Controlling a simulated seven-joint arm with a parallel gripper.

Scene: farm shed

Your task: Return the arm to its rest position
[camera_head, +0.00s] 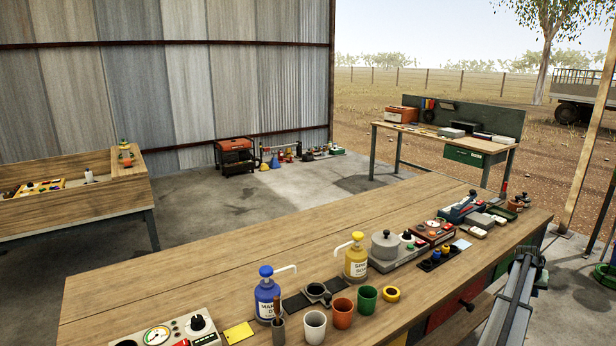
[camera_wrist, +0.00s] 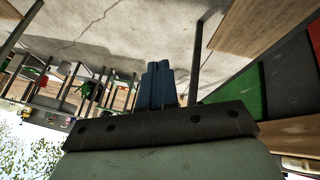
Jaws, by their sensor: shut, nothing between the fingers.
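In the wrist view my gripper (camera_wrist: 158,85) shows as blue fingers side by side, shut with nothing between them. Beyond the fingers are the concrete floor and a dark post, and the picture is tilted. I cannot make out the fingertips there. The gripper appears clear of the things on the bench.
On the bench stand a blue pump bottle (camera_head: 267,297), a yellow pump bottle (camera_head: 356,258), a white cup (camera_head: 315,326), an orange cup (camera_head: 343,313) and a green cup (camera_head: 367,299). Several instruments line the right end. Another table (camera_head: 497,148) stands behind.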

